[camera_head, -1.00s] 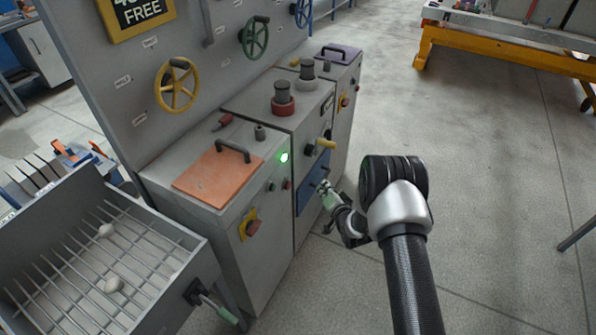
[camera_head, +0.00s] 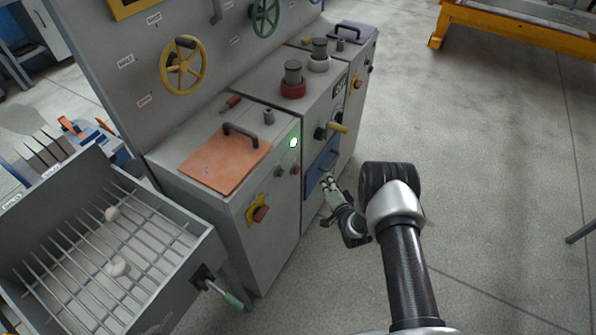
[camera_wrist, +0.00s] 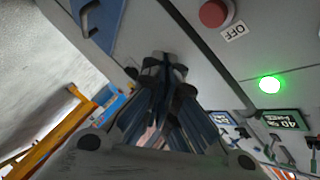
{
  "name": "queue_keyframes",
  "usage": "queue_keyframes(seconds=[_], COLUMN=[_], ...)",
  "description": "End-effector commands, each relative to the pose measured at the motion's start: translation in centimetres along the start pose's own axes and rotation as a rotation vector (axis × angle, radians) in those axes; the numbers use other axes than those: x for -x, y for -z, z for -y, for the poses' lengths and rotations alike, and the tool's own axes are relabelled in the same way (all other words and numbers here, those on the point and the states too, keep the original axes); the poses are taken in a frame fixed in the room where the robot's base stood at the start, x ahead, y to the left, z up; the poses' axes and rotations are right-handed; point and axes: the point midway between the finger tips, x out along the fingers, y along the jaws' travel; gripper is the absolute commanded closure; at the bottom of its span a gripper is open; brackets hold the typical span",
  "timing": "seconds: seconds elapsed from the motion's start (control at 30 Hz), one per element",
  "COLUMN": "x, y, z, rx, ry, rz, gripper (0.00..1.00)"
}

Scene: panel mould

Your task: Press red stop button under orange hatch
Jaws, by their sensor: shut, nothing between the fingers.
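The orange hatch (camera_head: 226,160) lies flat and shut on top of the left grey cabinet, with a dark bar handle (camera_head: 240,133) standing on it. No red button shows beneath it; whatever is under it is hidden. My gripper (camera_head: 328,184) is in front of the cabinets, below the hatch's level and to its right, near a blue drawer front. It is shut and empty; the wrist view also shows its closed fingers (camera_wrist: 163,66). A red round button (camera_wrist: 213,13) beside an OFF label shows in the wrist view, on the cabinet front near a lit green lamp (camera_wrist: 269,84).
A red knob on a yellow plate (camera_head: 259,213) sticks out of the cabinet front. A grey tray with bars (camera_head: 190,262) and a green-tipped lever (camera_head: 232,299) stands at lower left. A yellow handwheel (camera_head: 184,66) is on the panel behind. The floor at right is open.

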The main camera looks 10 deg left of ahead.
Motion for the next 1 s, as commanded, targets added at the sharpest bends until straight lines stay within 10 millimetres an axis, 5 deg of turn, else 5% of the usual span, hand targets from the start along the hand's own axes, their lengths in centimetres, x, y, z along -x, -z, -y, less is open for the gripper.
queue_keyframes(seconds=[0.43, 1.0], x=[-4.2, -4.9], y=[-3.2, -3.6], z=[2.9, 3.6], rx=[0.001, -0.001], ry=[0.001, -0.001], rz=[0.001, 0.0], gripper=[1.0, 1.0])
